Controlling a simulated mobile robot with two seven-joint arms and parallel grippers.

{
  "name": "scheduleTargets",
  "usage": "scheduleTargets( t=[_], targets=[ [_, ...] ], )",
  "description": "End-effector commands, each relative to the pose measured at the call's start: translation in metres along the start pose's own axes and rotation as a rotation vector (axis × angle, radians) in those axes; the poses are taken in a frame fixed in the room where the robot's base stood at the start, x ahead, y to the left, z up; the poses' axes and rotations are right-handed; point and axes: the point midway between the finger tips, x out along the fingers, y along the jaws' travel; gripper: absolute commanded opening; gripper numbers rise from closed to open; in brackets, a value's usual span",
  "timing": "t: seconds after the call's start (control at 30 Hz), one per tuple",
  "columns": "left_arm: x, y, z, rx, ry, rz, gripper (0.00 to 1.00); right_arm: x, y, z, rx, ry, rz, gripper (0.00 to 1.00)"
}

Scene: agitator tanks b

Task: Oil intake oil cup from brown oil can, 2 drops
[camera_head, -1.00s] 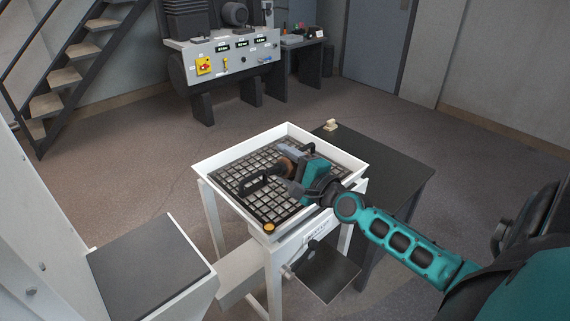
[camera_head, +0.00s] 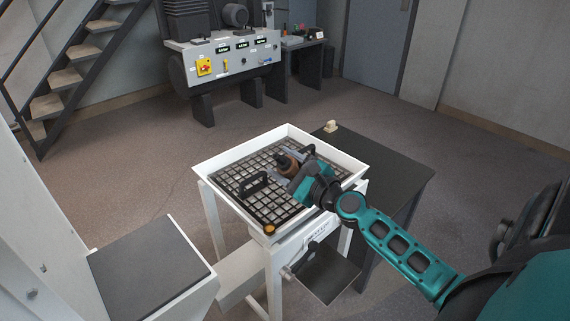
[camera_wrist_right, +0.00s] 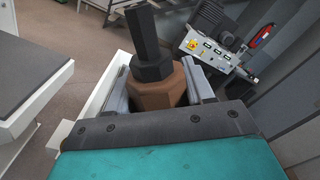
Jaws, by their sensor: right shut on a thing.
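My right gripper (camera_head: 288,165) is shut on the brown oil can (camera_head: 287,164), over the grid tray on the white stand. In the right wrist view the can's brown faceted body (camera_wrist_right: 158,84) sits between the two grey fingers, and its black spout (camera_wrist_right: 147,42) points toward the top of the picture. I cannot tell how far the can is above the grid. A small orange round piece (camera_head: 269,229) sits at the tray's front corner; I cannot tell whether it is the intake oil cup. My left gripper is not in view.
The white tray (camera_head: 225,159) has raised rims and black handles (camera_head: 253,184) on its grid. A dark table (camera_head: 395,170) adjoins it, with a small beige block (camera_head: 330,126). A control panel (camera_head: 228,60) stands behind. A dark-topped white cabinet (camera_head: 150,262) is at front left.

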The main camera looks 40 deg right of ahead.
Motion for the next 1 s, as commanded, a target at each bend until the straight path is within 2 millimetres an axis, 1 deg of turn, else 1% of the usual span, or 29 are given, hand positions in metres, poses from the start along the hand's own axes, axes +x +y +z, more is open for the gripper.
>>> scheduleTargets(
  t=[0.03, 0.07, 0.2, 0.3, 0.57, 0.7, 1.0],
  targets=[
    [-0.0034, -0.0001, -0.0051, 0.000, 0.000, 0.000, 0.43, 0.0003, -0.0019, 0.0031, 0.112, -0.001, -0.004, 0.10],
    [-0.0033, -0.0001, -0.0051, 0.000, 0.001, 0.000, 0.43, 0.0002, -0.0016, 0.0023, 0.166, -0.001, -0.004, 0.10],
    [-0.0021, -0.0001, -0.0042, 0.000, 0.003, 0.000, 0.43, 0.0002, -0.0002, 0.0012, 0.295, -0.002, -0.001, 0.10],
    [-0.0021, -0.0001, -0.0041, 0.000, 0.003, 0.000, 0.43, 0.0003, 0.0000, 0.0012, 0.343, -0.002, 0.000, 0.10],
    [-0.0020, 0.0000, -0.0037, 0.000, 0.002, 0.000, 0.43, 0.0003, -0.0001, 0.0013, 0.347, -0.002, -0.001, 0.10],
    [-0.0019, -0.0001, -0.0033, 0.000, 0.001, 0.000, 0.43, 0.0003, 0.0001, 0.0015, 0.422, -0.003, -0.001, 0.10],
    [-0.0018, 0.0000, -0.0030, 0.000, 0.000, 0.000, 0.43, 0.0003, -0.0001, 0.0014, 0.414, -0.002, -0.001, 0.10]
  ],
)
